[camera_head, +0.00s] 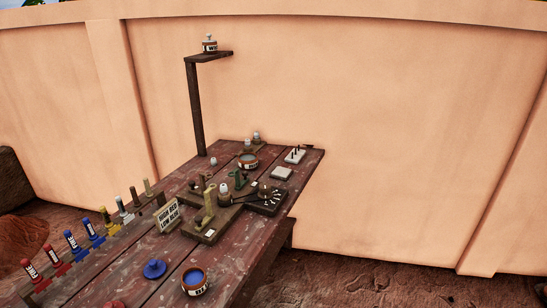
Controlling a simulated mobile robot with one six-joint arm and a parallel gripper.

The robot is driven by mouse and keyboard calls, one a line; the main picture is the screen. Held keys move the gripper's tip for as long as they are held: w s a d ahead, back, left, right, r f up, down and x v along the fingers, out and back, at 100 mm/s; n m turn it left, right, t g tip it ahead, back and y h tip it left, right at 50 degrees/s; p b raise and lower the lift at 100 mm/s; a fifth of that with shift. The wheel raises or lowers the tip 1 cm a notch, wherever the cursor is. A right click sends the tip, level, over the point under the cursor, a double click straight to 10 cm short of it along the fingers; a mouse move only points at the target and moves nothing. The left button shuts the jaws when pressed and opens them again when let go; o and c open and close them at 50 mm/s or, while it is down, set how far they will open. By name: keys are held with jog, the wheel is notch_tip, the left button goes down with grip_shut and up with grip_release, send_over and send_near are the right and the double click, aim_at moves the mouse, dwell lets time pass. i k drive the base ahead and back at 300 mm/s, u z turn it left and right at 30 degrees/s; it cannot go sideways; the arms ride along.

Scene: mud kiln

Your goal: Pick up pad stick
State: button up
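I cannot tell for certain which item is the pad stick. Several upright stick-like pieces stand in a row along the left edge of the table: red labelled ones (55,261), blue labelled ones (92,231), a yellow one (109,221), a white one (123,209), and thin olive and brown ones (148,187). A tan upright piece (209,207) stands on a dark wooden base mid-table. No part of my gripper shows in this view.
The worn wooden table (240,240) also holds a lettered sign (168,216), a dark dial board (268,199), a labelled bowl (195,282), a blue lid (154,269) and pale blocks (282,174). A post with a shelf (194,105) rises behind. Open ground lies right.

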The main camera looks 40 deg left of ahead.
aim_at(149, 194)
jog(key=i, duration=1.65)
jog(key=u, duration=1.55)
jog(key=k, duration=0.1)
jog(key=u, duration=1.5)
jog(key=i, duration=1.5)
jog(key=u, duration=0.1)
